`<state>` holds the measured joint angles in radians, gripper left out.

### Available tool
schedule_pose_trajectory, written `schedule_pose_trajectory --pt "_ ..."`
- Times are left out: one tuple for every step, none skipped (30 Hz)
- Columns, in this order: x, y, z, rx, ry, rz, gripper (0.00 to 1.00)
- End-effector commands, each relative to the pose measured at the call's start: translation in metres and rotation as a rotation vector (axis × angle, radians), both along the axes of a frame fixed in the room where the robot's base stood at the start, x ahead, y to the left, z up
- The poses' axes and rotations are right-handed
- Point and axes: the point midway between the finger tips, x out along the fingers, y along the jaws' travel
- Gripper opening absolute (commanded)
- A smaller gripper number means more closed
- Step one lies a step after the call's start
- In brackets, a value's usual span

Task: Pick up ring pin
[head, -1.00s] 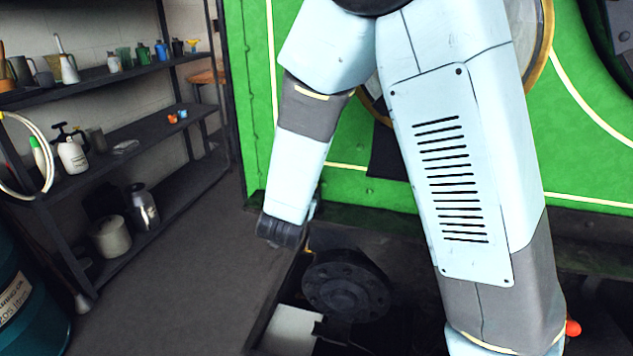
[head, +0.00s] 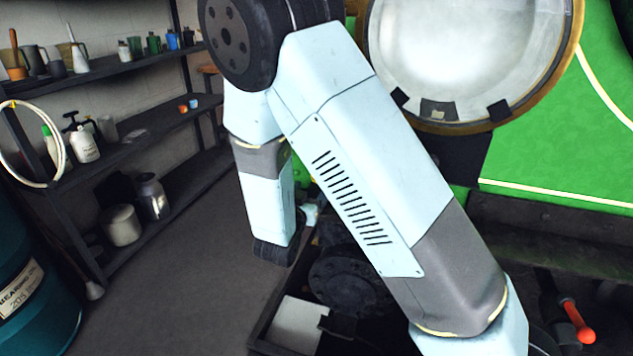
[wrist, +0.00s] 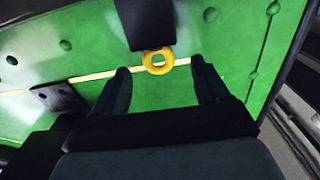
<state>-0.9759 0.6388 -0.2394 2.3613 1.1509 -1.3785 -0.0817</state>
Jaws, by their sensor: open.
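The ring pin shows in the wrist view as a yellow ring (wrist: 147,62), face-on, at the lower end of a dark block or strap (wrist: 148,20). A green riveted panel with a cream line lies behind it. My gripper (wrist: 161,66) is open, with one dark finger on each side of the ring's place in the picture. The ring appears beyond the fingertips; I cannot tell how far. Nothing is held. In the head view my own arm hides the gripper's fingers, and the ring pin cannot be made out there.
Dark shelves (head: 120,140) with bottles and pots stand at the left, with a teal drum (head: 40,310) in front. A round glass (head: 455,50) with a brass rim sits on the green panel. A red-handled lever (head: 577,320) is at lower right. The grey floor (head: 195,270) is clear.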

Motion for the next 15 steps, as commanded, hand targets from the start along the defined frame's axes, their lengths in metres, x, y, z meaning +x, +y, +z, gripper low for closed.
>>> schedule_pose_trajectory --pt "0.006 -0.003 0.000 0.000 0.000 -0.003 0.74" --pt "0.009 -0.004 0.000 0.000 0.000 -0.003 0.74" --pt "0.012 -0.005 0.000 0.000 0.001 -0.002 0.74" --pt "0.014 -0.006 0.000 0.000 0.001 -0.002 0.74" --pt "0.015 -0.007 0.000 0.000 0.001 -0.002 0.74" --pt "0.016 -0.007 0.000 0.000 0.001 -0.002 0.74" --pt "0.017 -0.007 0.000 0.000 0.001 -0.002 0.74" --pt "0.018 -0.008 0.000 0.000 0.001 -0.002 0.74" --pt "0.019 -0.009 0.001 0.000 0.000 -0.002 0.74" --pt "0.020 -0.009 0.001 0.000 0.000 -0.002 0.74" --pt "0.022 -0.010 0.002 0.000 0.000 -0.003 0.74" --pt "0.026 -0.012 0.003 0.000 0.000 -0.003 0.74" --pt "0.029 -0.013 0.003 0.001 0.000 -0.003 0.74" --pt "0.032 -0.015 0.004 0.001 0.000 -0.004 0.74" --pt "0.037 -0.017 0.005 0.001 0.000 -0.004 0.74"
